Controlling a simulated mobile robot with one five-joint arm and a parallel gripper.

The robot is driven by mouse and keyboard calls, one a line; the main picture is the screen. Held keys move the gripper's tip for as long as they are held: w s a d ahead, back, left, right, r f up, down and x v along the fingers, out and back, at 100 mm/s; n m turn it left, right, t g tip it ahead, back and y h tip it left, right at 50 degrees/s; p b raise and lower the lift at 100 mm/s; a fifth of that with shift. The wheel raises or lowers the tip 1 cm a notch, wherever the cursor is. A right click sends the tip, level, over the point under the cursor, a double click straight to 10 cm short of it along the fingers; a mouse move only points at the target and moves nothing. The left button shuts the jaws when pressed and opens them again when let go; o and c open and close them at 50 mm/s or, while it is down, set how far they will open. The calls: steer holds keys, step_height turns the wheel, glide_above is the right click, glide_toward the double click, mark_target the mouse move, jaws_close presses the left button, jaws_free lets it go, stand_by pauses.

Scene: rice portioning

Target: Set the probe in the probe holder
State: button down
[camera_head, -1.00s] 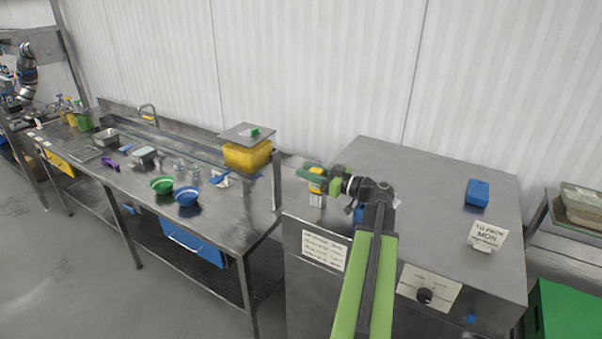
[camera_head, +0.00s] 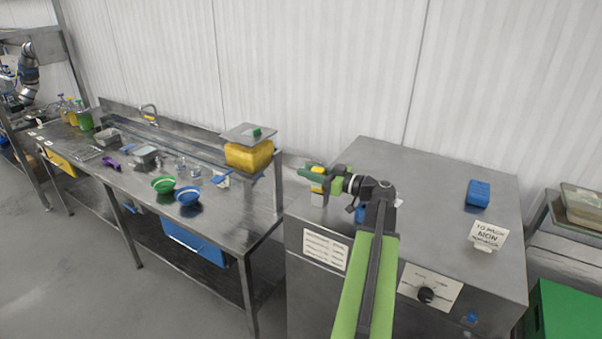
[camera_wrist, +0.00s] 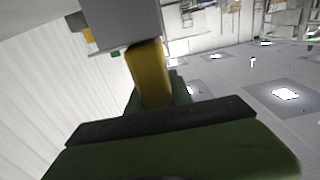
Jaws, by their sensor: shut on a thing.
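My gripper (camera_head: 318,178) is at the end of my green arm, above the left part of the steel cabinet top.
The steel cabinet (camera_head: 425,180) carries a blue block (camera_head: 478,193) and a white sign (camera_head: 488,236). On the steel table to the left are a green bowl (camera_head: 163,184), a blue bowl (camera_head: 188,196) and a yellow container (camera_head: 249,156). The cabinet's middle top is clear.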

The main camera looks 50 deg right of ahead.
steer(key=shift+s+d+f+h, duration=0.15)
steer(key=shift+s+d, duration=0.05)
steer(key=shift+d, duration=0.25)
steer(key=shift+s+d+f+h, duration=0.1)
steer(key=shift+s+d+h, duration=0.1)
steer(key=shift+d, duration=0.2)
steer(key=c, duration=1.4)
jaws_free()
steer(key=o, duration=0.3)
steer(key=shift+w+d+f, duration=0.1)
steer(key=shift+d+f, duration=0.05)
steer(key=shift+d, duration=0.05)
steer(key=o, duration=0.5)
steer(key=shift+a, duration=0.1)
steer(key=shift+w+r+p, duration=0.1)
steer(key=shift+r+p, duration=0.35)
steer(key=shift+p, duration=0.15)
steer(key=r+p, duration=0.2)
steer(key=s+r+p, duration=0.1)
steer(key=r+p, duration=0.1)
steer(key=r, duration=0.1)
steer(key=r+p, duration=0.2)
steer(key=p, duration=0.1)
steer(key=shift+s+d+r, duration=0.15)
steer(key=shift+s+d, duration=0.05)
steer(key=shift+d, duration=0.2)
